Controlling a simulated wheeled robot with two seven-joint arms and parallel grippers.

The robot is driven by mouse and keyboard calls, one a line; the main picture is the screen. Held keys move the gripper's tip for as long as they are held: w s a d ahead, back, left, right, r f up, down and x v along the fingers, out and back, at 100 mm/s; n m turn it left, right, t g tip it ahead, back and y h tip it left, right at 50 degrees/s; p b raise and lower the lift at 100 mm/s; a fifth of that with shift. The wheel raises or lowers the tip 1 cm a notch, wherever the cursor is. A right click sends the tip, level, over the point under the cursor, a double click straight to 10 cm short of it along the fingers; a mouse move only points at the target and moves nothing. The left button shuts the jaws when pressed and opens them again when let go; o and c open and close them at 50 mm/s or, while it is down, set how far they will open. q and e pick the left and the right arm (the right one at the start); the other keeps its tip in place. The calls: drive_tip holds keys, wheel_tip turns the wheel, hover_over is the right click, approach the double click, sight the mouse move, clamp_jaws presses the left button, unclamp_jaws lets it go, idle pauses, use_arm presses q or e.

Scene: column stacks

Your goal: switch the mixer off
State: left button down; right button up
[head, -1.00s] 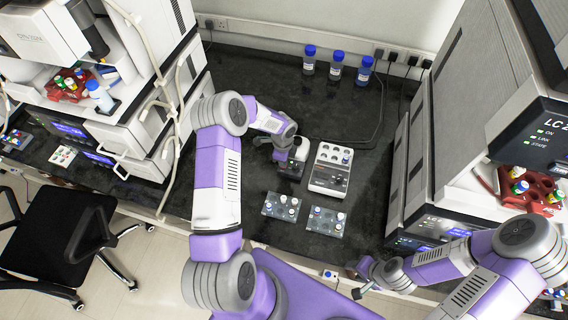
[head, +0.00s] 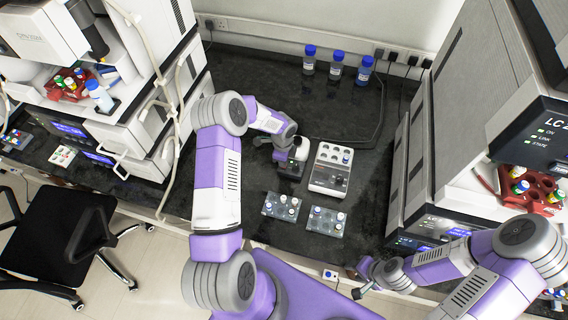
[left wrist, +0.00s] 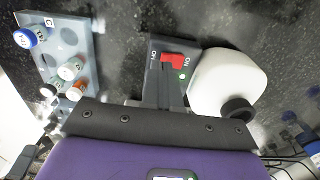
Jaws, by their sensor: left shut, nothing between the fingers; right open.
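The mixer shows in the head view as a small dark unit (head: 290,171) with a pale part, left of the white block with wells. In the left wrist view its dark panel (left wrist: 157,47) carries a red rocker switch (left wrist: 173,60) marked OFF and ON, with a green light near the ON end. A white rounded body with a black knob sits beside the panel. My left gripper (head: 283,157) is shut and empty at the mixer; its fingertips (left wrist: 165,72) lie over or against the rocker, contact unclear. Which rocker side is down is unclear. My right gripper (head: 358,281) is open, away at the lower right.
The white block with wells (head: 316,187) stands just right of the mixer. Two vial racks (head: 269,209) (head: 314,226) lie in front. Blue-capped bottles (head: 336,69) stand at the back. Instrument stacks flank the dark bench, whose back middle is clear except for a cable.

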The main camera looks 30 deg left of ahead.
use_arm(q)
drive_tip(key=shift+f+b, duration=0.8)
drive_tip(key=shift+f, duration=0.2)
drive_tip(key=shift+r, duration=0.1)
idle(0.3)
drive_tip(key=shift+r+p, duration=1.55)
drive_tip(key=shift+r, duration=0.9)
